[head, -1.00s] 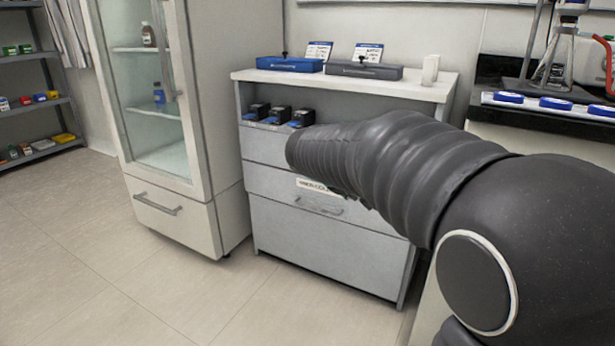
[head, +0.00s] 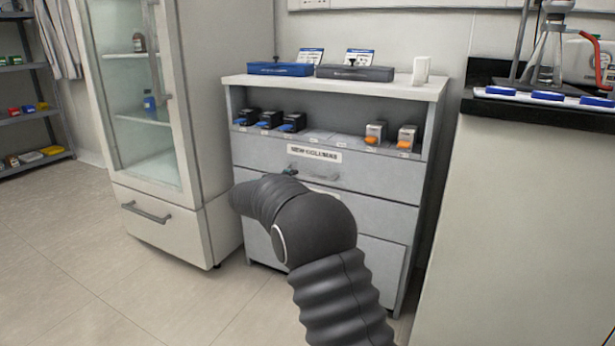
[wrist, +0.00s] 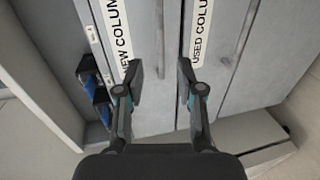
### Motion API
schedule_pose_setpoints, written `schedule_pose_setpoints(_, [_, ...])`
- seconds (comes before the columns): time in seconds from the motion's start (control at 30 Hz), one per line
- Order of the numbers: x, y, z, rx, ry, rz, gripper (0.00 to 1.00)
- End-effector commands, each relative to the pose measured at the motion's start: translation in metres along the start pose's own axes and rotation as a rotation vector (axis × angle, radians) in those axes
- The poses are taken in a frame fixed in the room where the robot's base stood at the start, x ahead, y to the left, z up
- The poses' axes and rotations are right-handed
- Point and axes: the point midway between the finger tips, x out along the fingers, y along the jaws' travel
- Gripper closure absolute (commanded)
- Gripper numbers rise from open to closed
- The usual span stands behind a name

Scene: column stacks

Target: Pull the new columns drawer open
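The new columns drawer (head: 350,177) is the upper drawer of the grey cabinet and looks flush with its front. Its label (head: 314,153) reads "NEW COLUMNS", with a bar handle (head: 325,176) below. In the wrist view the drawer front (wrist: 142,30) appears turned sideways, with the handle (wrist: 161,40) running down between my fingers' lines. My gripper (wrist: 160,82) is open, with its fingers apart on either side of the handle's lower end. I see no finger closed on the handle. In the head view my arm hides most of the gripper.
The used columns drawer (wrist: 222,50) lies directly beneath. Dark boxes with blue parts (head: 270,119) and orange-fronted boxes (head: 375,133) stand on the open shelf above. A glass-door cabinet (head: 200,225) stands left, a bench (head: 520,210) right. Floor at the front left is clear.

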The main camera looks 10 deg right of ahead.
Motion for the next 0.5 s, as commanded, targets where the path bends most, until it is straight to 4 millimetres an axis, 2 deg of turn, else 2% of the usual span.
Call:
schedule_pose_setpoints(0.3, [0.061,-0.001,0.001,0.0,-0.003,-0.002,0.63])
schedule_pose_setpoints(0.5, [0.093,-0.001,0.0,0.0,-0.001,-0.002,0.63])
